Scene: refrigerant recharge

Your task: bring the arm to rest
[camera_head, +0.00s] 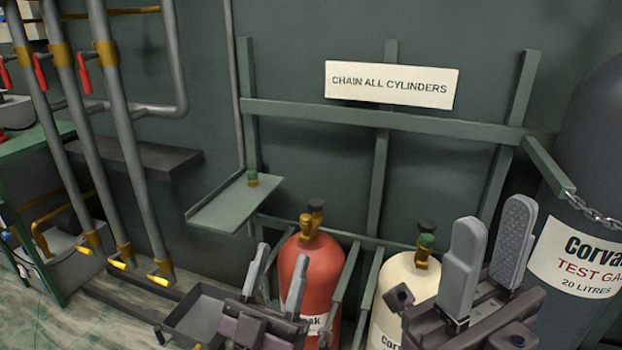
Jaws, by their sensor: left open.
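My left gripper (281,262) is at the bottom centre, in front of the red cylinder. Its two grey fingers point up and stand apart with nothing between them. My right gripper (493,232) is at the lower right, nearer the camera. Its fingers also point up, apart and empty, and it partly overlaps the cream cylinder in the picture. The red cylinder (309,270) stands upright in the rack with a brass valve and a dark cap. The cream cylinder (408,283) stands to its right, with a brass valve and a green part on top. Both cylinders' lower parts are hidden.
A green rack (384,120) backs the cylinders under a "CHAIN ALL CYLINDERS" sign (391,85). A small shelf (232,205) holds a green-and-brass fitting (252,178). A large grey cylinder (597,150) with a chain (597,214) stands right. Pipes (130,140) and an open tray (192,322) are left.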

